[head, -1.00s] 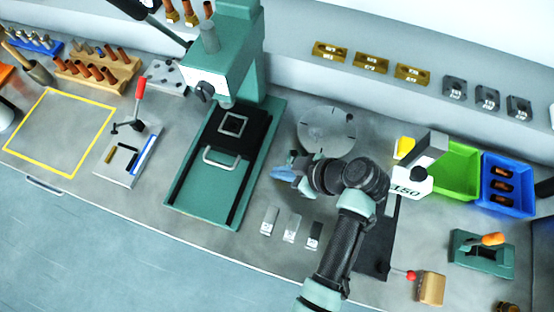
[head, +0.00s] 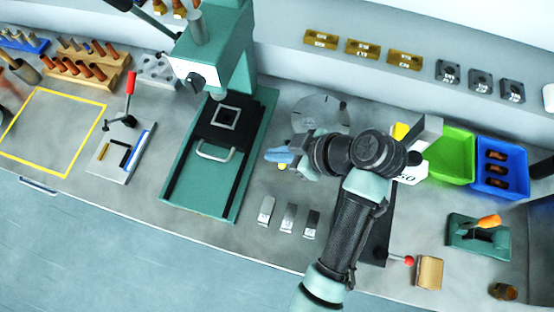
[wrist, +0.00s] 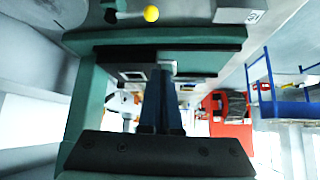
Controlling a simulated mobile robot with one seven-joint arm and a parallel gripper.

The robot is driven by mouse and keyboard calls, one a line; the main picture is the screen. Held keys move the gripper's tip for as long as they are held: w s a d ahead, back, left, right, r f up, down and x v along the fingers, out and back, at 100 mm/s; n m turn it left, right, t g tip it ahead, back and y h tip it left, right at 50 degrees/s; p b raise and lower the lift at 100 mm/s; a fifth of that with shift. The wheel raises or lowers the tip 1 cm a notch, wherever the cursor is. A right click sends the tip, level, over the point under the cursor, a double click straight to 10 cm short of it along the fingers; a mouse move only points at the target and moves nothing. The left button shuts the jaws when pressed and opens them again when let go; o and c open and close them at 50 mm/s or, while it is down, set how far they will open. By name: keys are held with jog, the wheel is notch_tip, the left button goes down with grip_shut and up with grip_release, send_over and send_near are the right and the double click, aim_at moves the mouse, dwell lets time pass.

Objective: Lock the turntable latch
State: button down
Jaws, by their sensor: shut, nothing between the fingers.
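The turntable (head: 312,112) is a round grey disc on the bench right of the green press, partly covered by my arm. A small yellow ball knob (head: 282,167) shows just under my gripper's fingers; it looks like the latch handle. In the wrist view the yellow knob (wrist: 151,14) sits on a short pale lever at the top edge, apart from the fingertips. My gripper (head: 270,156) has blue fingers, shut and empty, pointing left toward the press. It also shows in the wrist view (wrist: 160,75). Whether the latch is locked I cannot tell.
The green press (head: 205,185) stands left of my gripper. Several small metal blocks (head: 288,218) lie in front. A green bin (head: 452,155) and a blue bin (head: 500,180) are at right. A red-knobbed lever (head: 408,260) is near the front edge.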

jog(key=shift+r, duration=1.45)
